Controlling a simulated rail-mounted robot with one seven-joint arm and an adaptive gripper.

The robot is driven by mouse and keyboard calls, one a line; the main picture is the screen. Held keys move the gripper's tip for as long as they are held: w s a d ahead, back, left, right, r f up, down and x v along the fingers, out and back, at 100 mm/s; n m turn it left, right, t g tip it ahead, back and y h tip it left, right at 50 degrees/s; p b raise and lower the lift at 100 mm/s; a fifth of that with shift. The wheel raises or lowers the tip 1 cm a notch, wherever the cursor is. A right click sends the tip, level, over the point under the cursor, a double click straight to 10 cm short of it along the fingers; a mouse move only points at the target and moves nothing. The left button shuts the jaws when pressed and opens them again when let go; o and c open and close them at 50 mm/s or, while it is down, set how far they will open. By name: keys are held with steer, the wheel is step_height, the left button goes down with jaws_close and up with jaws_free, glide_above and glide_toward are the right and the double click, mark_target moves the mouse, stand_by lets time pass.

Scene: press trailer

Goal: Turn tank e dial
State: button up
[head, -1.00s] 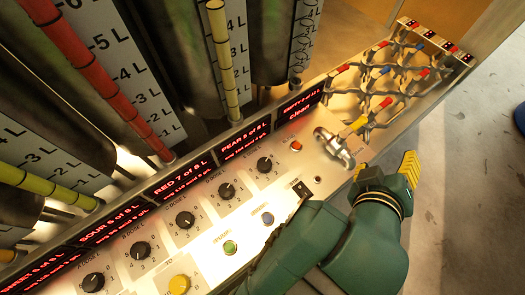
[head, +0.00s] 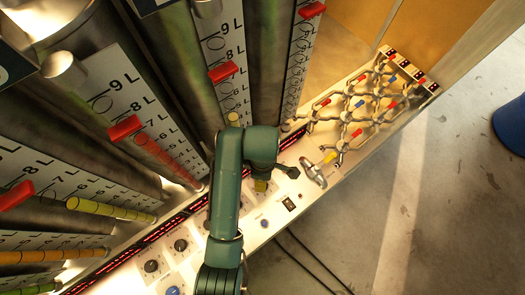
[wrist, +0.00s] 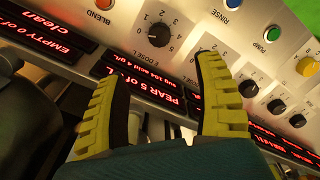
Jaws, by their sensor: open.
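The tank E dial (wrist: 155,29) is a black knob on a white plate marked "E DOSE L" with numbers around it, at the top middle of the wrist view. My gripper (wrist: 163,67) is open and empty, with its two yellow ribbed fingers apart. The dial lies beyond the fingertips, and neither finger touches it. In the head view my gripper (head: 262,186) is over the panel, seen only in part. My arm hides the tank E dial there. Another black dial (wrist: 249,88) is just right of the right finger.
Red-lit displays (wrist: 150,85) run along the panel behind the dials. A green button (wrist: 271,34) and a blue button (wrist: 233,3) are on the panel. Tall tanks line the back.

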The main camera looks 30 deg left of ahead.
step_height(320, 180, down, 14)
stand_by(0.3)
jaws_close()
